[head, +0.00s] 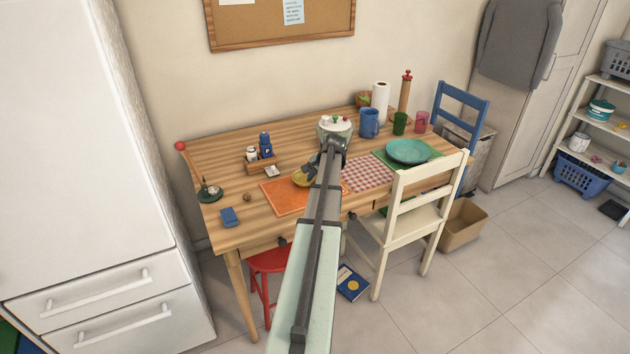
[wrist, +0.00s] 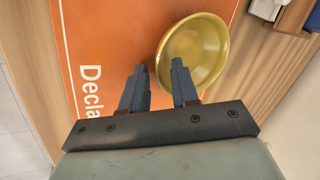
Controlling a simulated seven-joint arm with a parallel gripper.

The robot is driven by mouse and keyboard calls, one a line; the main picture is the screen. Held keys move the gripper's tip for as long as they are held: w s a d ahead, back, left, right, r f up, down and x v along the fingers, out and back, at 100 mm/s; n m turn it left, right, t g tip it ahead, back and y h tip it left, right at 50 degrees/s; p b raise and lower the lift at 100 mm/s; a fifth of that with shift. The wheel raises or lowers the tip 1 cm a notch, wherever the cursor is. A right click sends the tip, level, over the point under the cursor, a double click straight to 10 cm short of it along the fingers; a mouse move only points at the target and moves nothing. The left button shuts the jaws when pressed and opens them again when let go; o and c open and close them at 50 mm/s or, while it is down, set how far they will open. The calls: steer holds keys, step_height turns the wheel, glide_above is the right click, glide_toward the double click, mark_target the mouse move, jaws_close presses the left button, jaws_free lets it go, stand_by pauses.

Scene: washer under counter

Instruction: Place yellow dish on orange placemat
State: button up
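The yellow dish (wrist: 193,52) is a small round bowl, upright, in the wrist view. It overlaps the right part of the orange placemat (wrist: 105,35), which has white lettering. In the head view the dish (head: 301,178) shows at the placemat's (head: 284,198) far edge, partly hidden by my arm. I cannot tell whether it lies fully within the mat. My gripper (wrist: 158,75) is open, with a clear gap between its fingers. The dish's near left rim reaches into that gap, and the right finger overlaps the bowl in view. Contact with the dish is unclear.
A small wooden caddy (head: 262,163) stands behind the placemat. A checkered placemat (head: 367,173) and a teal plate (head: 408,151) lie to the right. A cream chair (head: 410,215) stands at the table's front.

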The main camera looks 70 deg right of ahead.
steer(key=v, duration=1.2)
steer(key=shift+r, duration=0.15)
